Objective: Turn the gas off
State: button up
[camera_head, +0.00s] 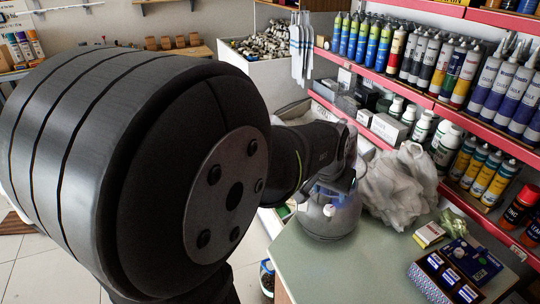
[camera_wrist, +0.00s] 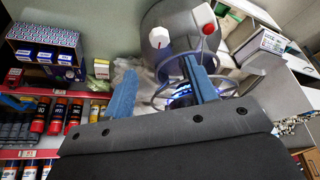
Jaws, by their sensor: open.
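A grey, rounded gas burner (camera_head: 325,222) stands on the green counter (camera_head: 365,270), in the middle of the head view. In the wrist view the grey burner body (camera_wrist: 178,18) shows upside down at the top. Its white knob with a red mark (camera_wrist: 160,38) faces the camera, and a red knob (camera_wrist: 208,28) sits to the right. A wire ring surrounds a blue flame (camera_wrist: 183,96). My gripper (camera_wrist: 160,68) is open, with blue fingers apart and nothing between them. The right finger overlaps the burner and ring in the picture; contact cannot be told.
A crumpled whitish plastic bag (camera_head: 398,185) lies close beside the burner. A dark blue box (camera_head: 455,275) with small packs stands at the counter's front right. Red-edged shelves (camera_head: 480,125) of tubes and bottles line the right. Bare counter lies in front of the burner.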

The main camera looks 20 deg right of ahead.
aim_at(330, 208)
jog(key=x, duration=1)
jog(key=shift+r, duration=0.1)
jog(key=c, duration=1)
